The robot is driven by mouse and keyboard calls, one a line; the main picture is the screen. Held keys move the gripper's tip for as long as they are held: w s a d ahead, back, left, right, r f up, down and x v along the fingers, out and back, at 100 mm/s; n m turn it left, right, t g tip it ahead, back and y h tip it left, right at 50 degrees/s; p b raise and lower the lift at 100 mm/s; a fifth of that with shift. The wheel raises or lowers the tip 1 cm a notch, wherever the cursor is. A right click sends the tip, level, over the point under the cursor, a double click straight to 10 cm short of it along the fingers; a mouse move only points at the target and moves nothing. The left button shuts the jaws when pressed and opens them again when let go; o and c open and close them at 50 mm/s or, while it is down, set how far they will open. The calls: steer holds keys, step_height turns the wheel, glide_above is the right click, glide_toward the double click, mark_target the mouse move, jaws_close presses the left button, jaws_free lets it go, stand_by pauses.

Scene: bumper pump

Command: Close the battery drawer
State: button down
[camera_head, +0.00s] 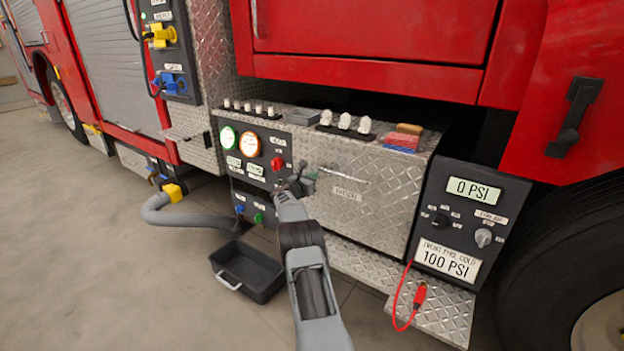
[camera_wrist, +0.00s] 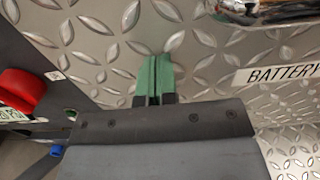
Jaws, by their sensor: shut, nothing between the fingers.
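The battery drawer (camera_head: 375,205) is a diamond-plate box front in the bumper of the red truck, with a bar handle across its upper part and a small label. In the wrist view its plate front (camera_wrist: 225,85) fills most of the picture, with the "BATTERY" label (camera_wrist: 280,74) at right and part of the chrome handle (camera_wrist: 265,10) at top right. My gripper (camera_head: 305,180) is at the left part of the drawer front. Its green fingers (camera_wrist: 157,78) are together and empty, pointing at the plate left of the label and below the handle. I cannot tell whether they touch it.
A dark control panel (camera_head: 232,170) with gauges and a red knob (camera_wrist: 22,90) stands left of the drawer. A pressure panel (camera_head: 462,220) with a red cable is at right. A black tray (camera_head: 262,272) lies on the floor. A sponge and several white items sit on top.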

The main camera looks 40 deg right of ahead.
steer(key=shift+d+r, duration=0.2)
steer(key=shift+r, duration=0.3)
steer(key=shift+a, duration=0.1)
steer(key=f+v, duration=0.1)
steer(key=v, duration=1.3)
steer(key=s+a+r+m+g+y+p, duration=0.1)
steer(key=s+a+r+m+y+p, duration=0.1)
steer(key=s+a+r+m+p, duration=0.3)
steer(key=s+a+r+m+g+y+p, duration=0.1)
steer(key=s+a+r+p, duration=0.15)
steer(key=r, duration=0.45)
steer(key=s+a+r+m+g+y+p, duration=0.1)
steer(key=s+a+r+m+y+p, duration=0.15)
steer(key=r+p, duration=0.25)
steer(key=s+a+r+m+t+y+p, duration=0.1)
steer(key=s+a+r+m+y+p, duration=0.5)
steer(key=s+a, duration=0.4)
steer(key=s+a+r+m+t+y+p, duration=0.1)
steer(key=s+a+r+m+y+p, duration=0.5)
steer(key=s+a, duration=0.5)
steer(key=a+r+p, duration=0.2)
steer(key=a+p, duration=0.1)
steer(key=a, duration=0.1)
steer(key=shift+a+r+t, duration=0.2)
steer(key=shift+r+t, duration=0.1)
steer(key=shift+r, duration=0.1)
